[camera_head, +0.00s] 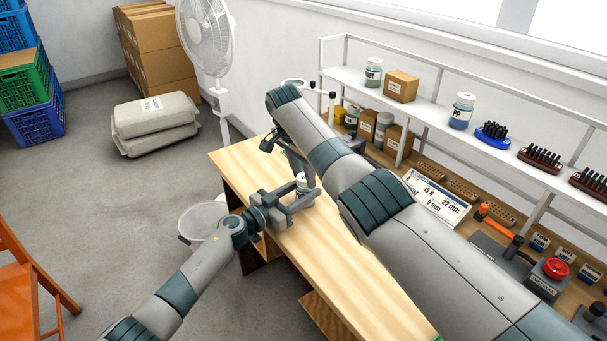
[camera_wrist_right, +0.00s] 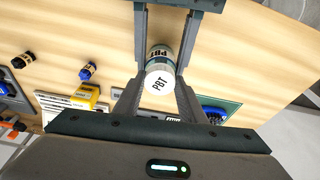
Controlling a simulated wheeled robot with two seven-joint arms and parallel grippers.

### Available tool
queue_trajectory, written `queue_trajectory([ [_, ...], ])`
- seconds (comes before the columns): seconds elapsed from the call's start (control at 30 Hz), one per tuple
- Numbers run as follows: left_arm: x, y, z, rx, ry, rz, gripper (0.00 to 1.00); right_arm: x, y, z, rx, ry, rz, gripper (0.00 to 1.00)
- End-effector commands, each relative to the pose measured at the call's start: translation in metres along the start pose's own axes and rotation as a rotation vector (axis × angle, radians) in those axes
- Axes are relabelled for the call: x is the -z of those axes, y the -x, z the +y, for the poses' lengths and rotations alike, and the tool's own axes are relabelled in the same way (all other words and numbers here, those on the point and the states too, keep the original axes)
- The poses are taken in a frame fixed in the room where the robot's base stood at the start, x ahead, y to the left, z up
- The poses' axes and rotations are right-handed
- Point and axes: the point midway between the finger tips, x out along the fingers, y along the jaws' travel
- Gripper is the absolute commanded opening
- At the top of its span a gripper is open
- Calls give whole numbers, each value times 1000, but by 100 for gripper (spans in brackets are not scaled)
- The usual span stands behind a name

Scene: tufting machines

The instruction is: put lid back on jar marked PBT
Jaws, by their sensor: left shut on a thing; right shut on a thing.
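The jar marked PBT (camera_head: 302,187) stands upright over the wooden bench near its far left end; it also shows in the right wrist view (camera_wrist_right: 161,53). My left gripper (camera_head: 304,197) is shut around its body from the left. The round white lid marked PBT (camera_wrist_right: 160,84) is between the fingers of my right gripper (camera_wrist_right: 159,90), which is shut on it from above. The lid is at the jar's mouth, in line with it. I cannot tell whether it is fully seated. In the head view my right arm and fingers mostly hide the lid.
The bench top (camera_head: 345,262) is clear in front of the jar. A white shelf (camera_head: 430,106) behind holds a jar marked PP (camera_head: 461,111), another jar (camera_head: 373,72), a carton (camera_head: 401,86) and brushes. A fan (camera_head: 206,35) is beyond the bench.

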Motion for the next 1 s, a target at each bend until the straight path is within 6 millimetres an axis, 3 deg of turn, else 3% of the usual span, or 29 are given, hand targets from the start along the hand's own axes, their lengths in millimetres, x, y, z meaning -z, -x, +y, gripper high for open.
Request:
queue_trajectory([
  [0.07,-1,0,0,-1,0,-2,0,1,1,0,3,0,3,13],
  [0.1,-1,0,0,-1,0,-2,0,1,1,0,3,1,3,46],
  [0.17,-1,0,0,-1,1,-2,0,1,1,0,3,1,3,55],
  [0.53,-1,0,0,0,1,-2,0,1,4,0,2,3,1,55],
  [1.0,-1,0,0,0,0,-1,0,11,44,-1,2,4,0,55],
])
